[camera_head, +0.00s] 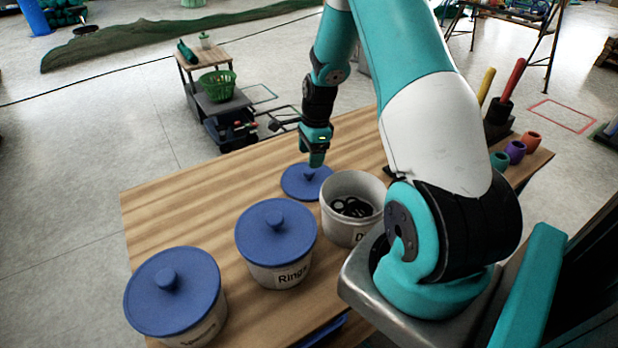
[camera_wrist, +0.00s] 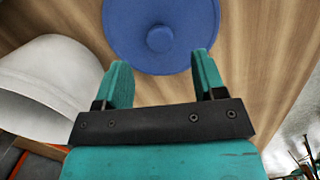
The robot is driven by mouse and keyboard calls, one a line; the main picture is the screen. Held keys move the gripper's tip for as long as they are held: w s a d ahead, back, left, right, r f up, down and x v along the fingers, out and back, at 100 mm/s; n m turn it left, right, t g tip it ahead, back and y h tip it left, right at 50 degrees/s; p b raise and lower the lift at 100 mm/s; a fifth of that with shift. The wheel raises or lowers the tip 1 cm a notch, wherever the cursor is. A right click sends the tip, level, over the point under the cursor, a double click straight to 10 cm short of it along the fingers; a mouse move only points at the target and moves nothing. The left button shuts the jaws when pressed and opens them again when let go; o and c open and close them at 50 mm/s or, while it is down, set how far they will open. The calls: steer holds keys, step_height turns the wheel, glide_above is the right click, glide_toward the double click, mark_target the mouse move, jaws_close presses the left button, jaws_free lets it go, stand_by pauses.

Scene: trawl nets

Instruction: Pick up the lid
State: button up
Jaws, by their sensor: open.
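A round blue lid (camera_head: 296,186) with a small knob on top lies flat on the wooden table, beside an open white pot. In the wrist view the lid (camera_wrist: 140,22) is at the top centre, and its knob (camera_wrist: 160,39) lies roughly in line with the gap between my fingers. I cannot tell the exact height of the fingertips above the knob.
The open white pot (camera_head: 340,222) holds dark rings and stands close to the lid; its wall (camera_wrist: 40,85) is at left in the wrist view. Two pots with blue lids (camera_head: 275,232) (camera_head: 172,291) stand nearer. Small coloured cups (camera_head: 516,152) stand at right. The table's left part (camera_head: 160,205) is clear.

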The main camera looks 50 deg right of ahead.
mark_target(309, 171)
steer(key=shift+w+a+f+p, duration=0.1)
steer(key=shift+f+p, duration=0.25)
steer(key=shift+f, duration=1.25)
steer(key=shift+w+a+f+p, duration=0.1)
steer(key=shift+f+p, duration=0.2)
steer(key=shift+f, duration=1.25)
steer(key=shift+c, duration=0.5)
steer(key=c, duration=0.9)
